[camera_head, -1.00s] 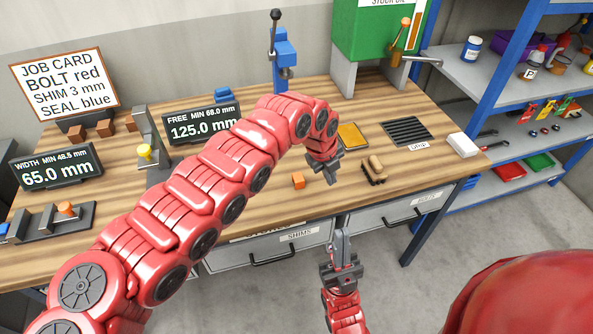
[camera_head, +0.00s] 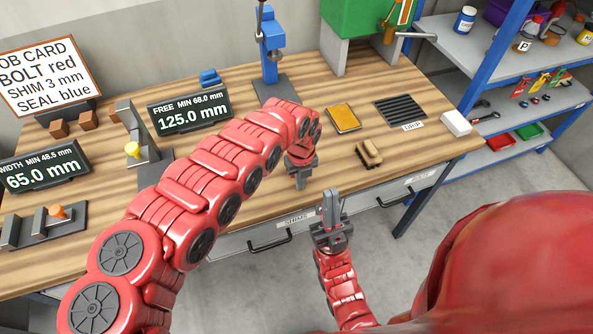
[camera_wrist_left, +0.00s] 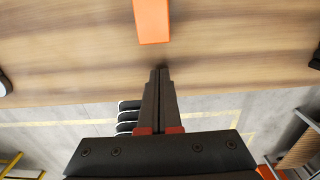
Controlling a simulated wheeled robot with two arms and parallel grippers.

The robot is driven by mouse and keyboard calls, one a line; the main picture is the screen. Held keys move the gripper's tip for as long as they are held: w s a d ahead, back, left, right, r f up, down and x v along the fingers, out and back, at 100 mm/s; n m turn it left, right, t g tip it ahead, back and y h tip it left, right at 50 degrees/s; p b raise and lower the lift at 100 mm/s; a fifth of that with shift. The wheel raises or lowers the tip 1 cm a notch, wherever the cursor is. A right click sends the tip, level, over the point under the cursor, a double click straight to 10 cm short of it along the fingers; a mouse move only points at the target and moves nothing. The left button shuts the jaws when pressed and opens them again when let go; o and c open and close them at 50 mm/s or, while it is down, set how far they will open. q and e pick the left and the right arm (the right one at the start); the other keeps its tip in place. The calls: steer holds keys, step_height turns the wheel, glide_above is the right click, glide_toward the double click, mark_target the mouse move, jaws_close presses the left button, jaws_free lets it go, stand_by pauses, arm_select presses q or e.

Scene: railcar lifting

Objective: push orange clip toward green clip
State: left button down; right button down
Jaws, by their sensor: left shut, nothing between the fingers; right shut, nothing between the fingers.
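An orange block (camera_wrist_left: 152,20), which looks like the orange clip, lies on the wooden bench just ahead of my left fingertips in the left wrist view, with a small gap visible. In the head view it is hidden behind my left arm and gripper. My left gripper (camera_head: 300,183) is shut and empty, pointing down near the bench's front edge; it also shows in the left wrist view (camera_wrist_left: 158,78). My right gripper (camera_head: 330,202) is shut and empty, in front of the bench by the drawers. I cannot make out a green clip in either view.
A blue press (camera_head: 271,60) stands behind. Gauges with displays (camera_head: 190,112) fill the left side. Shelving (camera_head: 480,75) stands at right.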

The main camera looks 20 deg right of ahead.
arm_select(q)
steer(key=shift+w, duration=0.4)
steer(key=shift+w+d, duration=0.1)
steer(key=shift+w, duration=0.55)
steer(key=shift+w+f, duration=0.1)
steer(key=shift+w, duration=0.1)
steer(key=shift+w+a, duration=0.1)
steer(key=shift+a, duration=0.1)
steer(key=shift+w, duration=0.15)
